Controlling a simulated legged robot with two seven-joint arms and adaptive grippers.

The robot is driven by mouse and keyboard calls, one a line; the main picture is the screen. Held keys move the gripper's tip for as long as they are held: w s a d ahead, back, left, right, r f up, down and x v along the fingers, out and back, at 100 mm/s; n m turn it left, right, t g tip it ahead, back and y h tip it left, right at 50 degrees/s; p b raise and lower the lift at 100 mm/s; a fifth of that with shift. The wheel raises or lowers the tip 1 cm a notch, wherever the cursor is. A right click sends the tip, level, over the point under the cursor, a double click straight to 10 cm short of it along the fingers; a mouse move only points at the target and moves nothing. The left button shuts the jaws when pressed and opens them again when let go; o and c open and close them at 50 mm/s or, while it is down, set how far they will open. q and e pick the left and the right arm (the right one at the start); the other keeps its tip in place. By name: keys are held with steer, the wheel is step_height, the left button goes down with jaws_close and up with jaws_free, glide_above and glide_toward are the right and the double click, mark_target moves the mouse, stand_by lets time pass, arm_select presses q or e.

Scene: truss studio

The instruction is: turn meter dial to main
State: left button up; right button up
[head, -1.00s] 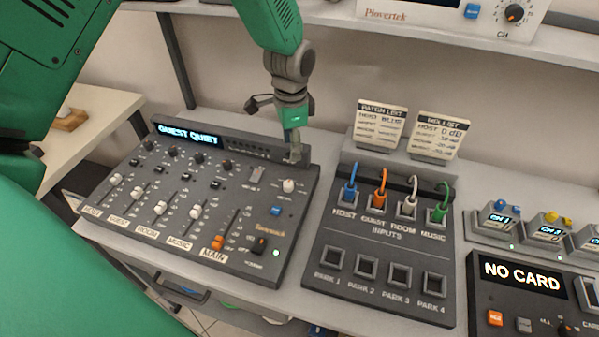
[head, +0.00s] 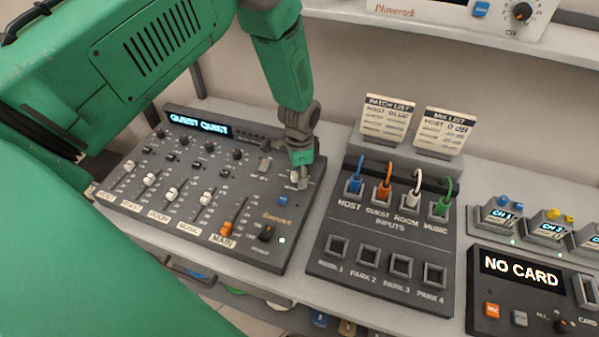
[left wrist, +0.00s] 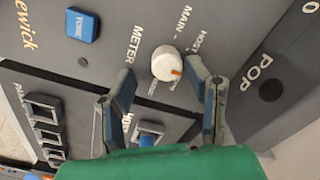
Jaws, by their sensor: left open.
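The meter dial (left wrist: 163,64) is a white round knob with an orange pointer mark, on the dark mixer panel (head: 150,203). In the left wrist view the mark points right and slightly down, away from the MAIN label above the dial. The label it faces is too small to read surely. My left gripper (left wrist: 160,76) is open, its two fingers apart on either side of the dial, with no clear contact. In the head view my left gripper (head: 300,178) is over the mixer's upper right corner and partly hides the dial. My right gripper is not in view.
A blue TONE button (left wrist: 82,25) sits near the dial. In the head view, sliders with white caps and an orange MAIN slider (head: 227,229) are to the left. The patch box (head: 375,235) with coloured cables stands close on the right, with two cards behind.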

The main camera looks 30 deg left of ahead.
arm_select(q)
steer(key=shift+a+f, duration=0.1)
steer(key=shift+a, duration=0.45)
steer(key=c, duration=0.6)
steer(key=shift+a+f, duration=0.1)
steer(key=shift+a, duration=0.2)
jaws_close()
steer(key=shift+a, duration=0.1)
steer(key=shift+d, duration=0.4)
steer(key=shift+w+a, duration=0.1)
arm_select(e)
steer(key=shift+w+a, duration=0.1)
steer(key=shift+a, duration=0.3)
